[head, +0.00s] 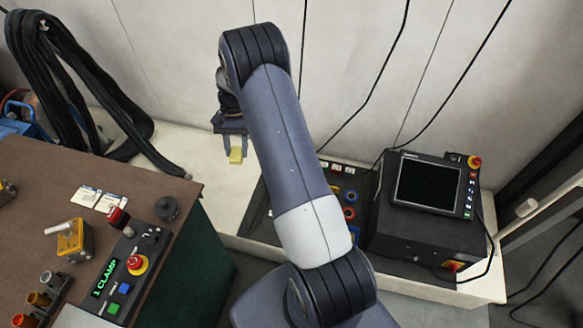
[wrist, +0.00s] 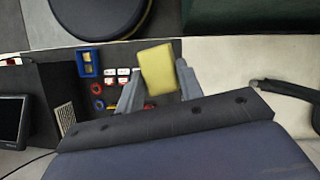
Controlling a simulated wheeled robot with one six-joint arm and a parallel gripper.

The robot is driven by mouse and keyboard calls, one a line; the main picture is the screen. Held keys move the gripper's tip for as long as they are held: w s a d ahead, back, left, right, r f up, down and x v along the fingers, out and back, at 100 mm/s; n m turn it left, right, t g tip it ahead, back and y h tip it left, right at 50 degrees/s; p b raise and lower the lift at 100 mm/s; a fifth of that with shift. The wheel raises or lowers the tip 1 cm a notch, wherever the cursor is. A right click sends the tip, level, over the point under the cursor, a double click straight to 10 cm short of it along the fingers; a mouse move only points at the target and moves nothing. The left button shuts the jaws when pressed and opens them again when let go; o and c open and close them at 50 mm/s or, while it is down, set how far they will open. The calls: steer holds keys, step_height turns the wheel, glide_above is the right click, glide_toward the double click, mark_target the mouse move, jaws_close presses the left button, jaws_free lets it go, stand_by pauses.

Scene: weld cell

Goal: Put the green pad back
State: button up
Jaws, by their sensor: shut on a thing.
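My gripper (head: 231,138) is shut on a yellow pad (head: 236,156) and holds it up over the pale ledge, left of my arm in the head view. In the wrist view my gripper (wrist: 160,82) has one finger on each side of the yellow pad (wrist: 157,68), which is slightly tilted. The pad looks yellow, not green, and I make out no separate green pad. A dark tray (head: 258,208) with red and blue rings and white labels lies on the ledge, partly hidden behind my arm. The wrist view shows blue, red and yellow pieces behind the pad.
A black box with a screen (head: 428,184) stands right of the tray. A brown-topped bench (head: 45,175) at left carries a control panel (head: 125,270) with buttons and a yellow fixture block (head: 72,240). Black hoses (head: 75,80) hang at the back left. The pale ledge (head: 195,150) has free room.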

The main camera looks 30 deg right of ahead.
steer(key=w+d+f+m+t+h+b, duration=0.1)
steer(key=w+d+f+m+t+b, duration=0.2)
steer(key=w+d+f+m+b, duration=0.55)
steer(key=w+d+f+m+t+h+b, duration=0.1)
steer(key=w+d+f+m+t+b, duration=0.15)
steer(key=d+f+m+b, duration=1.05)
steer(key=w+d+f+m+t+h+b, duration=0.1)
steer(key=w+d+f+m+t+b, duration=0.2)
steer(key=w+d+f+m+b, duration=0.75)
steer(key=s+f+b, duration=0.1)
steer(key=f, duration=0.3)
steer(key=s+f+n+b, duration=0.1)
steer(key=s+f+b, duration=0.1)
steer(key=f, duration=0.2)
steer(key=s+a+f+n+b, duration=0.1)
steer(key=s+f+b, duration=0.1)
steer(key=f, duration=0.3)
steer(key=shift+a+g, duration=0.1)
steer(key=shift+g, duration=0.15)
steer(key=shift+r, duration=0.1)
steer(key=o, duration=0.4)
steer(key=shift+f, duration=0.25)
steer(key=o, duration=0.5)
steer(key=shift+r, duration=0.1)
